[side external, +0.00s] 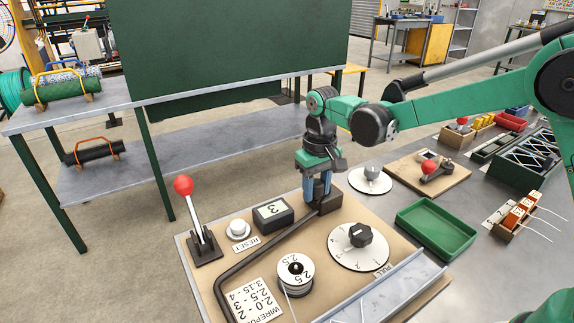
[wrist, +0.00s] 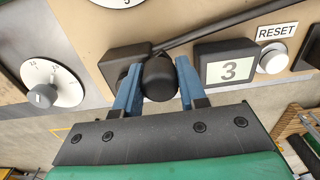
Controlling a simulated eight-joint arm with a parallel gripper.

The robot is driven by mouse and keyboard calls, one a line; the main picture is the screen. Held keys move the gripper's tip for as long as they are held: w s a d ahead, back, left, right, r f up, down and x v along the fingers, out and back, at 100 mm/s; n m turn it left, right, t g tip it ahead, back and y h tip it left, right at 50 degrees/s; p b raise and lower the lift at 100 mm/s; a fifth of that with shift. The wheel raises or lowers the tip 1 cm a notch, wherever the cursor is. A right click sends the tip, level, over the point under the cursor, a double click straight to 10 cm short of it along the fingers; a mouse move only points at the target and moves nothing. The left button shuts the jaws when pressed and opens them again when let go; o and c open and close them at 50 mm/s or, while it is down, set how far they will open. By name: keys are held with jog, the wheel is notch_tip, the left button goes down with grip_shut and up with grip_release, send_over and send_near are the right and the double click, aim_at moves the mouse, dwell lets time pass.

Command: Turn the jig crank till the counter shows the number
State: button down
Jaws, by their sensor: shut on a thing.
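My gripper (wrist: 158,74) is shut on a round black knob (wrist: 158,82), with one blue finger on each side of it. I take this knob for the crank's handle; it stands beside a dark block on the brown jig board. In the side external view my gripper (side external: 318,192) points down at the board's back edge, and its fingers mostly hide the knob. The counter (wrist: 230,69) is a dark box with a white window showing 3; it also stands in the side external view (side external: 272,212), left of my gripper.
A white RESET button (side external: 238,228), a red-knobbed lever (side external: 186,200), a spool marked 2.5 (side external: 295,270), a card (side external: 252,301) and a numbered dial (side external: 358,246) sit on the board. A bent black rod (side external: 262,247) crosses it. A green tray (side external: 436,228) lies to the right.

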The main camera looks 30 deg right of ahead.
jog(key=shift+w+a, duration=0.2)
jog(key=shift+w, duration=0.4)
jog(key=shift+w+a, duration=0.15)
jog(key=shift+w, duration=0.4)
grip_release()
jog(key=shift+w, duration=0.1)
jog(key=shift+r, duration=0.1)
notch_tip(320, 180, up, 7)
jog(key=shift+d, duration=0.1)
